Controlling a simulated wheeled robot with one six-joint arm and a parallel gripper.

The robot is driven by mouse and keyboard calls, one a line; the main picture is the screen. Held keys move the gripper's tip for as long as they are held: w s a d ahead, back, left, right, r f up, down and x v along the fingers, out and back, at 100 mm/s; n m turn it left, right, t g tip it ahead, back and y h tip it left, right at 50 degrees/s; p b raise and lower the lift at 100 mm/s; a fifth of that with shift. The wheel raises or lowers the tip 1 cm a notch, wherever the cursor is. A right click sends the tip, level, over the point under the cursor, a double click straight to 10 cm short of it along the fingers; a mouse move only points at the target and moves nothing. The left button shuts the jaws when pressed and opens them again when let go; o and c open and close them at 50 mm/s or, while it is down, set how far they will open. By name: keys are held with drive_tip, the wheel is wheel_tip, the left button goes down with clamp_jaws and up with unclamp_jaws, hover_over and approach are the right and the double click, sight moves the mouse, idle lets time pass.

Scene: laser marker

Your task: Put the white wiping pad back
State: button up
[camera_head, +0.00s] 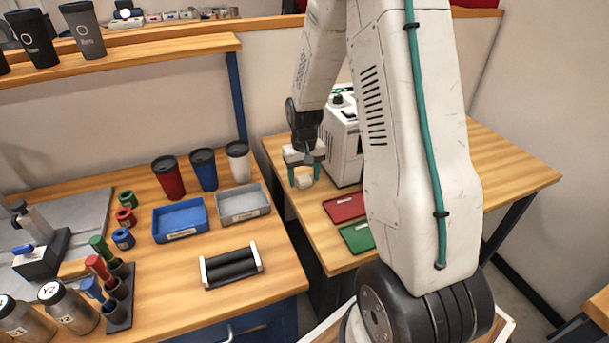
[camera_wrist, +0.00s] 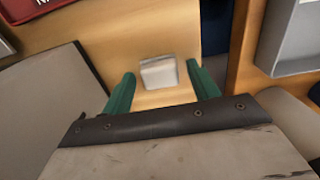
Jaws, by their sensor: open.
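The white wiping pad (camera_head: 304,183) is a small pale block by the left edge of the right-hand wooden table. My gripper (camera_head: 303,177) is above the table with its green fingers apart. In the wrist view the pad (camera_wrist: 159,73) shows between the two spread fingers of my gripper (camera_wrist: 161,71), with clear gaps on both sides. I cannot tell whether the pad touches the tabletop or how far below the fingertips it is.
The white marker machine (camera_head: 342,142) stands right behind my gripper. On the left table are a blue bin (camera_head: 180,220), a grey bin (camera_head: 243,204), lidded cups and a black roller stand (camera_head: 231,268).

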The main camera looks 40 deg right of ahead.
sight(304, 178)
drive_tip(key=shift+r, duration=0.1)
wheel_tip(304, 178, up, 12)
drive_tip(key=s+a+r, duration=0.6)
drive_tip(key=r, duration=0.2)
drive_tip(key=s+a+r+n, duration=0.1)
drive_tip(key=s+a+r, duration=0.1)
drive_tip(key=s, duration=0.5)
drive_tip(key=s+a+r+n, duration=0.1)
drive_tip(key=s+a+r, duration=0.1)
drive_tip(key=s+a, duration=0.3)
drive_tip(key=s+a+r+n+t, duration=0.1)
drive_tip(key=s+a+r, duration=0.1)
drive_tip(key=s, duration=0.7)
drive_tip(key=shift+s+a, duration=0.15)
drive_tip(key=shift+a, duration=0.7)
